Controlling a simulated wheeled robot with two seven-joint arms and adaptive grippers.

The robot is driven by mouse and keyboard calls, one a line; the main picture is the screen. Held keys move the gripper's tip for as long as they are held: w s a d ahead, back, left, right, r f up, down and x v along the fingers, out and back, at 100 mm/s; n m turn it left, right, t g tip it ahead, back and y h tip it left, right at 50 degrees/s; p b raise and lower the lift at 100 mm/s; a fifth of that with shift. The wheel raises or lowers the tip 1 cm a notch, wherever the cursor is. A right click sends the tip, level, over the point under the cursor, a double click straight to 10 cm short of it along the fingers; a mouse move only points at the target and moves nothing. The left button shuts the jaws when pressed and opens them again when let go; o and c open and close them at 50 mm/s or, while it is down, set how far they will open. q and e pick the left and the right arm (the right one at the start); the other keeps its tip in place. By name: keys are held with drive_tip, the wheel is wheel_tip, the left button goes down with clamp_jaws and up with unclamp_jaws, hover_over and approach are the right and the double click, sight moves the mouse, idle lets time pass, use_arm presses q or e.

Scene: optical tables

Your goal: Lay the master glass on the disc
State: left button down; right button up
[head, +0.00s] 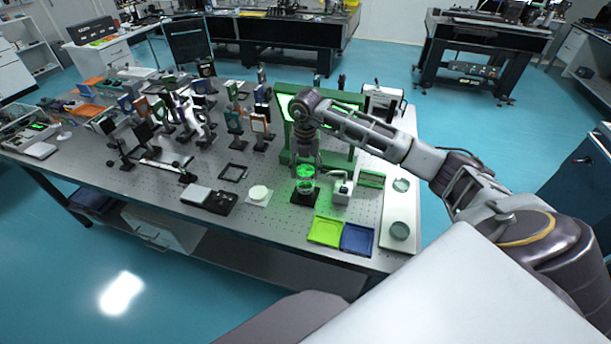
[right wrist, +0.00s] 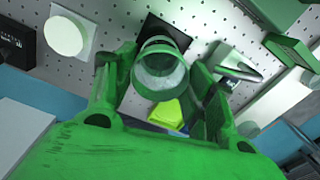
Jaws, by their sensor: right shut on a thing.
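My right gripper (head: 305,168) points down over a square black base (head: 304,197) near the table's front. It is shut on a round clear glass (head: 305,186), which I take for the master glass and which looks green in this light. In the right wrist view the glass (right wrist: 160,73) sits between the two fingers, above the black base (right wrist: 171,31). A disc under the glass is mostly hidden, and I cannot tell whether the two touch. My left gripper is not in view.
A white tray (head: 411,207) with two round glass pieces stands at the right. A lime tray (head: 325,231) and a blue tray (head: 357,239) lie in front. A white round piece (head: 259,192) is left of the base. A green frame (head: 285,130) stands behind my gripper.

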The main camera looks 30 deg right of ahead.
sight(305, 170)
drive_tip(key=shift+f, duration=1.7)
drive_tip(key=shift+f, duration=0.2)
drive_tip(key=o, duration=1.1)
drive_tip(key=shift+o, duration=0.2)
drive_tip(key=shift+r, duration=0.2)
drive_tip(key=shift+r+b, duration=0.65)
drive_tip(key=shift+r, duration=5.35)
